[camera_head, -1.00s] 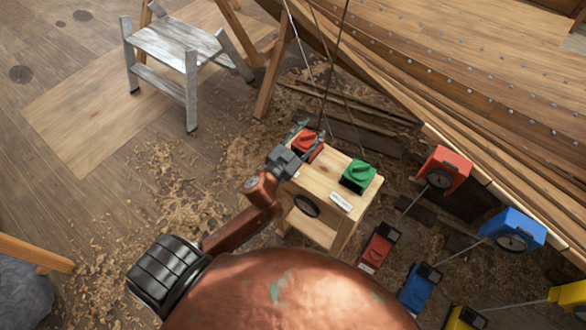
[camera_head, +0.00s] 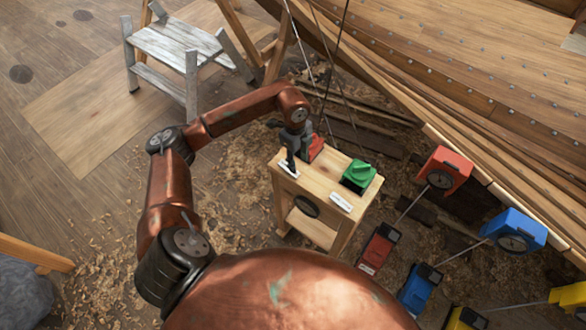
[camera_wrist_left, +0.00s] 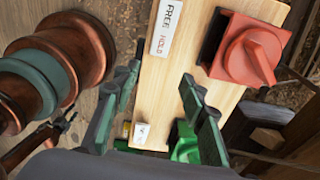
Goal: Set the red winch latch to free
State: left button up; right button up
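The red winch latch (camera_head: 316,146) sits on the left end of the wooden stand's top, partly hidden behind my left gripper (camera_head: 288,160). In the left wrist view the red latch (camera_wrist_left: 250,48) shows a raised ridge on a square body, at the upper right. A white label (camera_wrist_left: 165,28) reading FREE and HOLD lies beside it. My left gripper (camera_wrist_left: 160,80) has its fingers apart with nothing between them, over bare wood and to the side of the latch. The ridge's exact setting is hard to tell. My right gripper is not in view.
A green latch (camera_head: 358,175) sits on the stand (camera_head: 345,160) to the right. Red (camera_head: 445,170) and blue (camera_head: 515,230) winch boxes stand further right, near the hull planks (camera_head: 470,90). A grey step stool (camera_head: 175,48) is at the back left.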

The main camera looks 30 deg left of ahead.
pick_arm(q)
jog(key=shift+a+r+y, duration=0.1)
jog(key=shift+a+y, duration=0.3)
jog(key=shift+a, duration=0.5)
jog(key=shift+a+f+n, duration=0.15)
jog(key=shift+f+n, duration=0.15)
notch_tip(320, 180, down, 7)
grip_shut()
